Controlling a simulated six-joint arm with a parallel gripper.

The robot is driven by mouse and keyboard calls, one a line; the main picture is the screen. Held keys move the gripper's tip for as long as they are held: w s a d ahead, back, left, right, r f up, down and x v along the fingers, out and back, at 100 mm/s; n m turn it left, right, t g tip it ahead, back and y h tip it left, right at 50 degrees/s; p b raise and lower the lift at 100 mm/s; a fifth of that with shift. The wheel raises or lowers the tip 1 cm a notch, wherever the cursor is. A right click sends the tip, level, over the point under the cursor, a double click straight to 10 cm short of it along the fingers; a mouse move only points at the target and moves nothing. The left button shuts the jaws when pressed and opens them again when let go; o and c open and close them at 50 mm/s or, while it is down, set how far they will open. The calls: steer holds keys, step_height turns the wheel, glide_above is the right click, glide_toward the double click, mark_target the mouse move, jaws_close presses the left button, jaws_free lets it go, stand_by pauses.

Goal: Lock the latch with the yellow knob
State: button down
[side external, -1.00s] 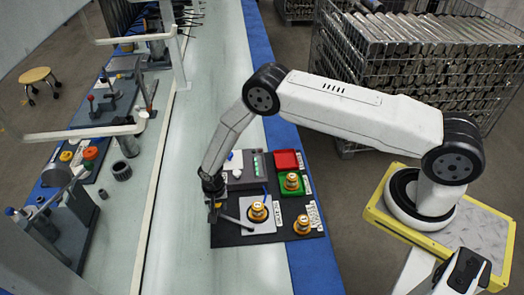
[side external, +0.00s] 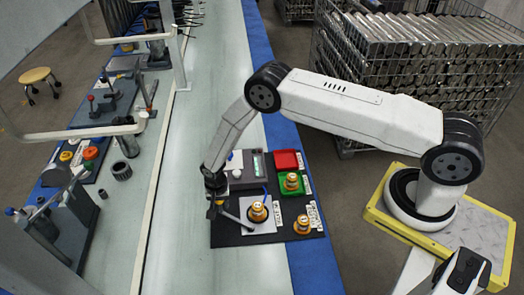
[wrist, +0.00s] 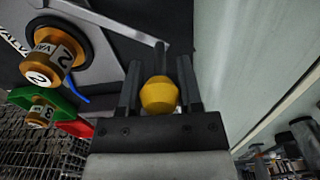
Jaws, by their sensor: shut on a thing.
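The yellow knob (wrist: 159,96) sits between the two dark fingers of my gripper (wrist: 160,90) in the wrist view, and the fingers are shut on it. The grey latch arm (side external: 238,220) runs from under my gripper (side external: 213,207) to the right, beside a brass valve (side external: 257,212) on a light plate (side external: 250,226). The latch arm (wrist: 110,28) also shows in the wrist view, stretching toward the valve marked 2 (wrist: 55,55). The knob is mostly hidden by the fingers in the side view.
A green tray (side external: 283,188) holds another brass valve (side external: 292,181), with a red tray (side external: 286,160) behind it. A third valve (side external: 302,224) stands on the dark board (side external: 240,239). The pale conveyor to the left is clear nearby.

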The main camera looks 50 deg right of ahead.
steer(key=shift+w+d+m, duration=0.1)
steer(key=shift+d+m, duration=0.5)
steer(key=shift+d, duration=0.15)
steer(key=d+m, duration=0.2)
steer(key=s+d+m, duration=0.1)
steer(key=d+m, duration=0.3)
steer(key=shift+s, duration=0.25)
steer(key=shift+s+d+m, duration=0.55)
steer(key=shift+d+m, duration=0.1)
steer(key=shift+m, duration=0.25)
steer(key=shift+s+d+m, duration=0.5)
steer(key=shift+d+m, duration=0.1)
steer(key=shift+m, duration=0.3)
steer(key=shift+c, duration=1.4)
jaws_free()
steer(key=shift+r, duration=0.1)
step_height(320, 180, up, 8)
steer(key=shift+f, duration=0.2)
